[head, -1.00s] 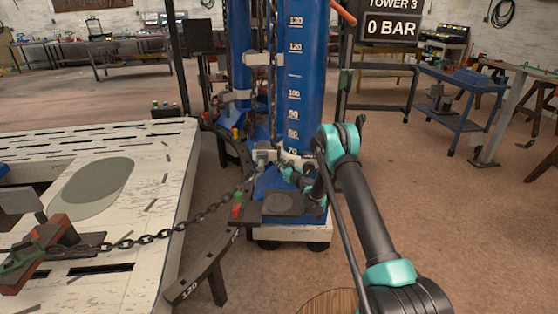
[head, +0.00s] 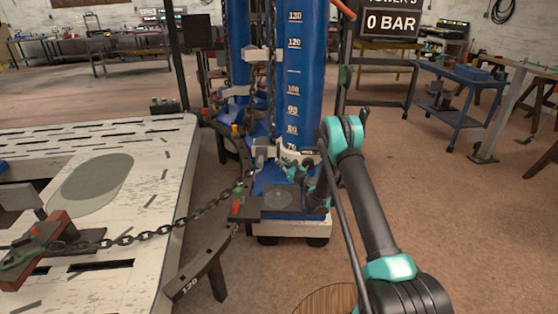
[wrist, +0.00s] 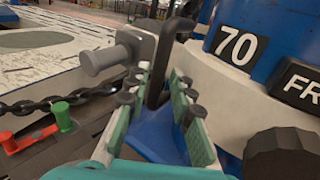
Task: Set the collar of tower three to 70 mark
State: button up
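The blue tower (head: 299,70) stands in the middle of the head view, with a white number scale. Its pale collar (head: 281,152) sits low, by the 70 mark; the collar also shows in the wrist view (wrist: 216,82), just under the 70 plate (wrist: 237,47). A dark label starting "FR" (wrist: 303,88) and a black knob (wrist: 282,153) are at the right. My gripper (wrist: 166,92) has its fingers apart, with a black bent handle (wrist: 158,72) between them. Contact with the handle cannot be told. In the head view my gripper (head: 308,172) is beside the collar, partly hidden.
A grey clamp block with a peg (wrist: 118,52) is close left of my fingers. A chain (head: 205,212) runs from the tower to the white slotted bench (head: 150,215). A screen reading 0 BAR (head: 391,24) is at upper right.

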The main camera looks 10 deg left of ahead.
jog(key=shift+v, duration=1.95)
jog(key=s+d+r+n+g, duration=0.2)
jog(key=s+r+n, duration=0.1)
jog(key=r+n, duration=0.25)
jog(key=s+d+r+n+g, duration=0.1)
jog(key=s+r+n, duration=0.3)
jog(key=r, duration=0.2)
jog(key=s+d+r+n+g+h, duration=0.1)
jog(key=s+d+r+n, duration=0.2)
jog(key=s, duration=0.2)
jog(key=s+d+r+n+g+h, duration=0.2)
jog(key=s+n, duration=0.2)
jog(key=s, duration=0.1)
jog(key=s+d+f+n+g+h, duration=0.1)
jog(key=s+d+n, duration=0.3)
jog(key=s, duration=0.7)
jog(key=s+d+f+n+g+h, duration=0.1)
jog(key=s+d+n+h, duration=0.3)
jog(key=s+d, duration=0.5)
jog(key=s+d+f+n+g+h, duration=0.2)
jog(key=s+d, duration=0.5)
jog(key=s, duration=0.7)
jog(key=shift+s+f+n+h, duration=0.25)
jog(key=shift+n+h, duration=0.25)
jog(key=shift+n, duration=0.45)
